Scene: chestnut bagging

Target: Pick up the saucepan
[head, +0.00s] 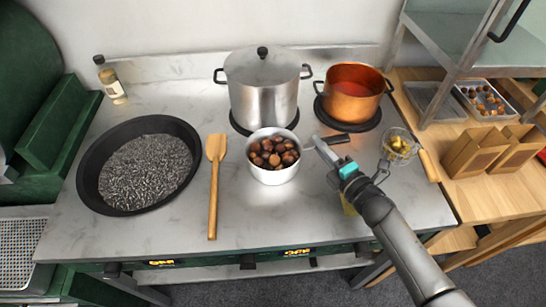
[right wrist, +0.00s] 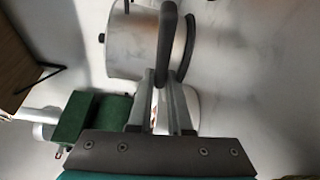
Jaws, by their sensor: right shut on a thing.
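The saucepan (head: 273,174) is small and silver and holds brown chestnuts (head: 273,152). It is upright at the middle of the counter, in front of the big steel pot. I cannot tell whether its base touches the counter. Its dark handle (head: 337,139) points right. My right gripper (head: 328,152) comes in from the lower right and is shut on this handle. In the right wrist view the dark handle (right wrist: 167,35) stands between the fingers (right wrist: 160,105), which hide part of it. My left gripper is not in view.
A black pan (head: 88,180) of dark pieces and a wooden spatula (head: 213,190) lie left. A strainer (head: 400,145) and paper bags (head: 475,152) are right. The front counter (head: 270,225) is clear.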

